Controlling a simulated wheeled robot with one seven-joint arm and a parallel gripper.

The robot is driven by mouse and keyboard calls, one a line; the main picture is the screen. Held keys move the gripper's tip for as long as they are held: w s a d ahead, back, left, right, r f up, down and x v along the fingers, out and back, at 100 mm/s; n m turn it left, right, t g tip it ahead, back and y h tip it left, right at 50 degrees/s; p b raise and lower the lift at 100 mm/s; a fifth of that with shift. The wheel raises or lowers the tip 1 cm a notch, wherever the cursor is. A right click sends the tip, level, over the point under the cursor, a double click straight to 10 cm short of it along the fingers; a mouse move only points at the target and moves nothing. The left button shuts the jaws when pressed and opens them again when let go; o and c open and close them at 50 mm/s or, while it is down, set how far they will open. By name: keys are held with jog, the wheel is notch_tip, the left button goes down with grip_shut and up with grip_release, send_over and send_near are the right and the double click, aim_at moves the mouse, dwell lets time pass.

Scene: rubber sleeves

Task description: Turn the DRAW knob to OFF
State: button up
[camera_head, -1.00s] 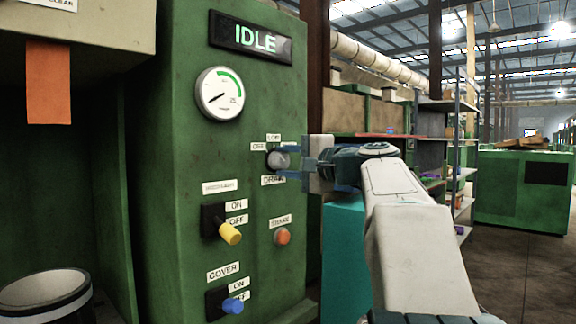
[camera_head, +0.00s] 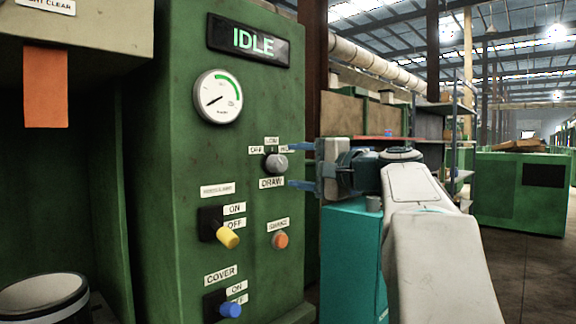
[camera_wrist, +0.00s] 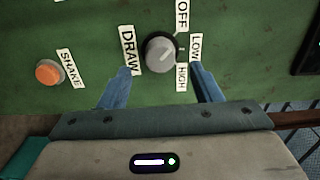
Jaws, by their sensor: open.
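The grey DRAW knob (camera_head: 276,163) is on the green panel, with OFF at its upper left, LOW above and HI partly showing at its right. In the wrist view the knob (camera_wrist: 162,53) has a light line slanting up and right, between the OFF and LOW labels and closer to OFF; its exact setting is hard to tell. My gripper (camera_head: 299,166) is open and empty, just right of the knob. Its blue fingers also show in the wrist view (camera_wrist: 161,76), spread to either side below the knob and apart from it.
Below are a yellow-tipped ON/OFF switch (camera_head: 228,238), the orange SHAKE button (camera_head: 280,240) and the blue COVER switch (camera_head: 230,309). The display (camera_head: 250,40) reads IDLE above a gauge (camera_head: 218,96). A teal box (camera_head: 350,262) stands beneath my gripper.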

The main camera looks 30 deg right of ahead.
jog(key=v, duration=0.9)
jog(key=shift+s+p, duration=0.3)
jog(key=shift+s, duration=0.1)
jog(key=shift+d, duration=0.15)
